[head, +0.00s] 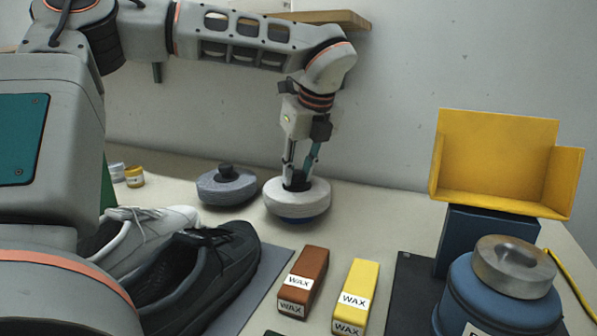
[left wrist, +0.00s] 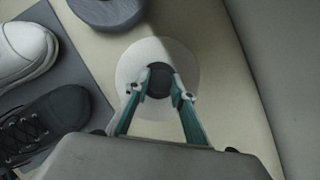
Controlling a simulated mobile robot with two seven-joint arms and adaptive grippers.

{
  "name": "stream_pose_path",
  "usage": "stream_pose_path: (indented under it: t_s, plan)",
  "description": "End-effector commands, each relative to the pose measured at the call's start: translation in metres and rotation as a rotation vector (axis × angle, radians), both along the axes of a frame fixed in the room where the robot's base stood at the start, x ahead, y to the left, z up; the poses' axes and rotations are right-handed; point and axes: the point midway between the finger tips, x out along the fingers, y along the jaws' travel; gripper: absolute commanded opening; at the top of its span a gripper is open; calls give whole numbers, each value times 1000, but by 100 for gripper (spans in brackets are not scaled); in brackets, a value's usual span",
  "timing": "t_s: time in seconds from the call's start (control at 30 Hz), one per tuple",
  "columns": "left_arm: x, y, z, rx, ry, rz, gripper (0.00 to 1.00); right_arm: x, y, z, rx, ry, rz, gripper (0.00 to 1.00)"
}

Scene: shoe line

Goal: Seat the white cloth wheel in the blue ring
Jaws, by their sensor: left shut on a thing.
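The white cloth wheel (head: 283,204) is a thick pale disc with a dark hub, at the back middle of the table in the head view. The blue ring (head: 302,219) shows only as a thin blue edge under the wheel; whether the wheel is fully down in it I cannot tell. My left gripper (head: 297,179) points down from above and is shut on the dark hub. In the left wrist view the fingers (left wrist: 160,85) close on the hub at the middle of the white wheel (left wrist: 186,57), which hides the ring. My right gripper is out of view.
A grey wheel with a dark hub (head: 227,188) lies close to the left. White (head: 150,232) and black (head: 205,262) shoes are on a grey mat in front. Brown (head: 306,273) and yellow (head: 358,287) wax bars lie nearer. A blue machine (head: 495,297) stands right.

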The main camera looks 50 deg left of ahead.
Motion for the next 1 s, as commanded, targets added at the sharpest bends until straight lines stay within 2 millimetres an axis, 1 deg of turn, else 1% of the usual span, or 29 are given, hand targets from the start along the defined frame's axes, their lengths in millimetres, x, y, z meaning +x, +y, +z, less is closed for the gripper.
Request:
stream_pose_path:
  t_s: [0.23, 0.93, 0.97, 1.0]
  plan:
    - [0, 0, 0, 1, -2, -1, 0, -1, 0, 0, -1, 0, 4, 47]
    - [1, 0, -13, 0, -2, 0, 0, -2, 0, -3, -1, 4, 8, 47]
    - [1, 0, -12, 0, -2, 0, 30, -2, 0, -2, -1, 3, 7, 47]
    - [0, 0, -12, 1, -2, 0, 30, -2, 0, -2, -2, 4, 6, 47]
